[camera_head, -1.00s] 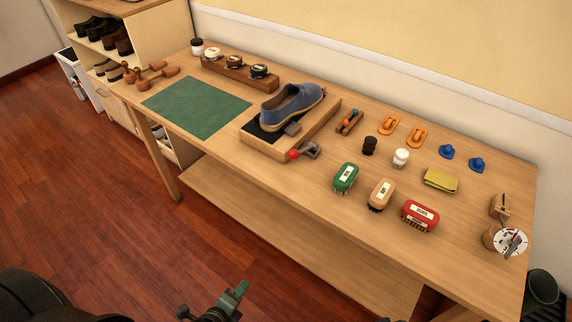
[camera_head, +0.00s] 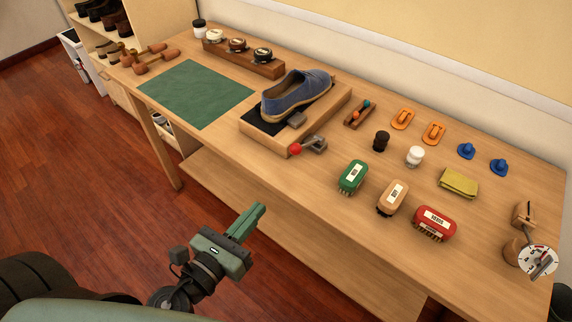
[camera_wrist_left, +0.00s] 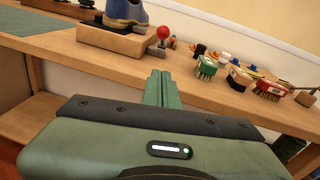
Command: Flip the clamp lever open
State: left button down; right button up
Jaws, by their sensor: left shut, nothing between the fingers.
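The clamp lever with a red ball knob (camera_head: 295,149) and grey metal clamp (camera_head: 316,143) sits at the front right corner of a wooden block (camera_head: 265,137). A blue shoe (camera_head: 297,95) rests on the block's dark pad. The red knob also shows in the left wrist view (camera_wrist_left: 163,32), ahead of the fingers. My left gripper (camera_head: 252,217) is shut and empty, in front of the table and below the knob, apart from it. Its green fingers show in the left wrist view (camera_wrist_left: 159,88). My right gripper is not in view.
Brushes stand right of the clamp: green (camera_head: 352,177), tan (camera_head: 393,197) and red (camera_head: 435,223). A green mat (camera_head: 195,93) lies left of the block. The table's front edge and lower shelf (camera_head: 260,216) lie near my left gripper.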

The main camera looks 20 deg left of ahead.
pick_arm(q)
jog(key=p+x, duration=0.3)
jog(key=x, duration=0.2)
jog(key=p+x, duration=0.3)
jog(key=x, duration=0.2)
jog(key=shift+w+d+r, duration=0.1)
jog(key=shift+w+r, duration=0.1)
jog(key=shift+w, duration=0.1)
jog(key=shift+w+d+r+p, duration=0.1)
jog(key=shift+w+r+p, duration=0.75)
jog(key=shift+p, duration=0.3)
jog(key=shift+w+r+p, duration=0.25)
jog(key=shift+w+p, duration=0.05)
jog(key=shift+w, duration=0.1)
